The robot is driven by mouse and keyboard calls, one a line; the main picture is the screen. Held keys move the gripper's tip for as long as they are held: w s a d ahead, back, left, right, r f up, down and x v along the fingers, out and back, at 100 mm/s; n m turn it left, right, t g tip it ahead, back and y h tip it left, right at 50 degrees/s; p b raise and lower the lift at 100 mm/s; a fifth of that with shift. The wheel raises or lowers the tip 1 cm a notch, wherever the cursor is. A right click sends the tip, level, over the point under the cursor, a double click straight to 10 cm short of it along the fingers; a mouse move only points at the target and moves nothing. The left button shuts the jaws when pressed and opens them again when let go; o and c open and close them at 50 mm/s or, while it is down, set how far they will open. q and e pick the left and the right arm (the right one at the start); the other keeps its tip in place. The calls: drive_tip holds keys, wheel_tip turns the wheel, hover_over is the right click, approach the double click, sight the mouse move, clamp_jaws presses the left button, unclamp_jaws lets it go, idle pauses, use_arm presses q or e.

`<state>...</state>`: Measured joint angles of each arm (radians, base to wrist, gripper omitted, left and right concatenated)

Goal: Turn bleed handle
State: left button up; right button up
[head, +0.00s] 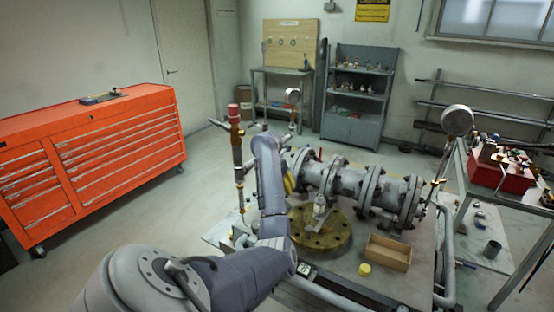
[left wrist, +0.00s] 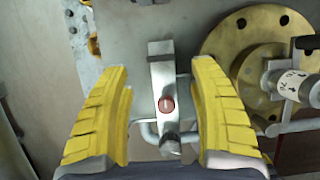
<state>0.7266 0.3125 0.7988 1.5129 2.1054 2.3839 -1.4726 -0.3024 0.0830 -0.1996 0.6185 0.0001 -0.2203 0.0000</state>
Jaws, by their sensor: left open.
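In the left wrist view a grey metal bar (left wrist: 161,70) with a round red spot (left wrist: 166,104) on it lies between the two yellow fingers of my left gripper (left wrist: 163,110). The fingers are open, one on each side, with visible gaps to the bar. I cannot tell for certain that this bar is the bleed handle. In the head view my left arm hides most of this spot, and only a little yellow of the gripper (head: 289,182) shows beside the pipework. My right gripper is not in view.
A brass flange (left wrist: 222,45) lies right of the bar; it also shows in the head view (head: 312,241). A flanged grey pipe (head: 345,183) runs behind it. A vertical red-topped pipe (head: 236,140) stands left of my arm. A wooden box (head: 388,252) and yellow cap (head: 365,269) lie to the right.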

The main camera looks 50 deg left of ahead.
use_arm(q)
drive_tip(key=shift+v, duration=2.5)
drive_tip(key=shift+f, duration=0.1)
